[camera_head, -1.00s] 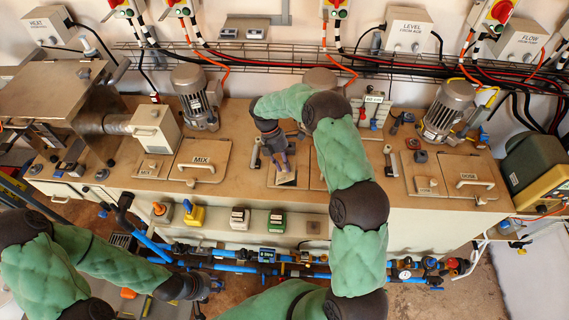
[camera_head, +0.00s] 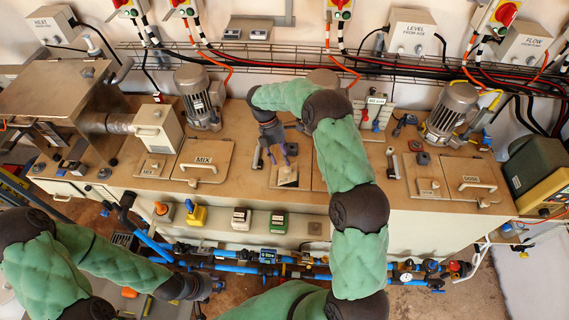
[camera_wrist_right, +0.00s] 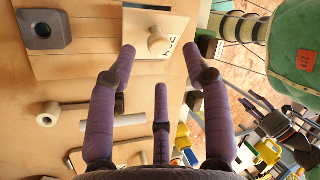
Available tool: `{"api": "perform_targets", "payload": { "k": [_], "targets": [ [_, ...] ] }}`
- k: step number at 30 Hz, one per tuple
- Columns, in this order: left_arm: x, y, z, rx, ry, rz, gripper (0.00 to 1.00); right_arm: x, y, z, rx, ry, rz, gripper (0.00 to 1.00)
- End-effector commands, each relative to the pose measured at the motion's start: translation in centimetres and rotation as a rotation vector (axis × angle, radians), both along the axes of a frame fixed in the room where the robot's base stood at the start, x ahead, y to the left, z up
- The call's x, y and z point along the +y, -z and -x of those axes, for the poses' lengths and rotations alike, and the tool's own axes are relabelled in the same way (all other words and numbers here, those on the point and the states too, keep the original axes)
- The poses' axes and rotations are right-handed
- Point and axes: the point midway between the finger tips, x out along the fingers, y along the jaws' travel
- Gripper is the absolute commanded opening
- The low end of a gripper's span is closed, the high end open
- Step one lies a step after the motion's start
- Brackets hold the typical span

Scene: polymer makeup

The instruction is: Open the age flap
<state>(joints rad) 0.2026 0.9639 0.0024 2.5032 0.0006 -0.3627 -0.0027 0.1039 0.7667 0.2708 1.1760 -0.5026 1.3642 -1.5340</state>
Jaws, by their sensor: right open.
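The age flap (camera_head: 290,182) is a small pale panel near the front middle of the bench, partly hidden by my right gripper in the head view. In the right wrist view the flap (camera_wrist_right: 140,50) has a round knob (camera_wrist_right: 159,41) and a sideways label (camera_wrist_right: 169,49). The flap looks flat on its plate. My right gripper (camera_head: 283,160) points down over the flap. Its purple fingers (camera_wrist_right: 160,62) are spread around the knob's side of the view, with nothing held. My left gripper (camera_head: 208,287) hangs low in front of the bench, and its fingers are unclear.
The MIX lid (camera_head: 203,168) lies left of the flap and the DOSE lid (camera_head: 470,182) to the right. Motors (camera_head: 197,92) and cables stand behind. Blue pipes (camera_head: 230,254) run along the front. A dark square button (camera_wrist_right: 43,29) sits near the flap.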

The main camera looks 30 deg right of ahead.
Motion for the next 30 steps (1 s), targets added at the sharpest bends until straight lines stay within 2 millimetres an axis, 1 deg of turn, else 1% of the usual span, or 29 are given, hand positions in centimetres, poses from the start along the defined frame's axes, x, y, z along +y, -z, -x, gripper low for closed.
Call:
{"api": "perform_targets", "payload": {
  "k": [1,6,12,17,24,25,28,30],
  "targets": [
    [0.0,0.0,0.0,0.0,0.0,0.0,0.4,0.2,-1.1,-0.6,-0.005,0.0,0.0,0.5],
    [0.0,0.0,0.0,0.0,0.0,0.0,0.4,0.7,-4.0,-1.8,-0.002,-0.001,-0.001,0.5],
    [0.0,0.0,0.0,0.0,0.0,0.0,0.4,1.0,-6.3,-2.8,-0.001,-0.001,-0.001,0.5],
    [0.0,0.0,0.0,0.0,0.0,0.0,0.4,1.1,-7.1,-3.1,0.002,-0.001,-0.001,0.5],
    [0.0,0.0,0.0,0.0,0.0,0.0,0.4,1.1,-7.1,-3.1,0.001,-0.001,-0.002,0.5],
    [0.0,0.0,0.0,0.0,0.0,0.0,0.4,1.1,-7.1,-3.1,0.002,-0.001,-0.001,0.47],
    [0.0,0.0,0.0,0.0,0.0,0.0,0.4,1.0,-7.1,-3.1,-0.003,0.014,0.004,0.19],
    [0.0,0.1,0.0,0.0,0.0,0.0,0.4,0.8,-7.1,-3.0,-0.015,0.057,0.022,0.0]
  ]
}}
